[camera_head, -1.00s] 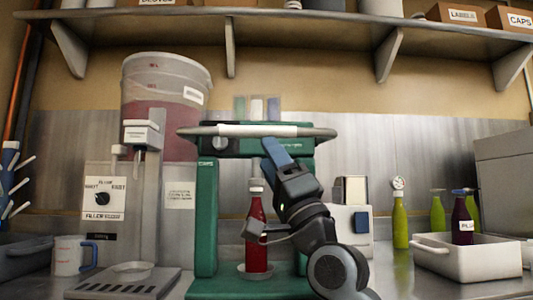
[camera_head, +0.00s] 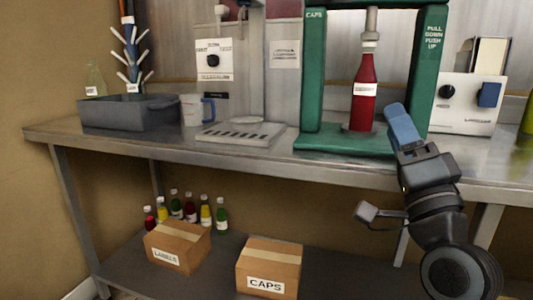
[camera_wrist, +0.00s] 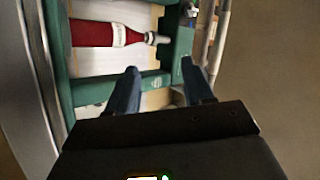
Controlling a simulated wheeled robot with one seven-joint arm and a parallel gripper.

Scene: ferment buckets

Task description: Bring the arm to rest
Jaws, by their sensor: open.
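My gripper (camera_head: 402,128) is at the right in the head view, in front of the bench and the green capping press (camera_head: 312,75). Its blue fingers point up, and only part of them shows there. In the wrist view, the two fingers of my gripper (camera_wrist: 166,82) stand apart with nothing between them. A red bottle (camera_head: 364,95) stands upright on the base of the press, under its plunger. The red bottle also shows in the wrist view (camera_wrist: 95,33), beyond the fingers and apart from them.
A grey bin (camera_head: 130,115), a mug (camera_head: 192,110) and a drip tray (camera_head: 240,135) stand on the bench (camera_head: 180,148) at left. A labeller (camera_head: 465,105) stands at right. The lower shelf holds a LABELS box (camera_head: 178,246), a CAPS box (camera_head: 268,268) and several bottles.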

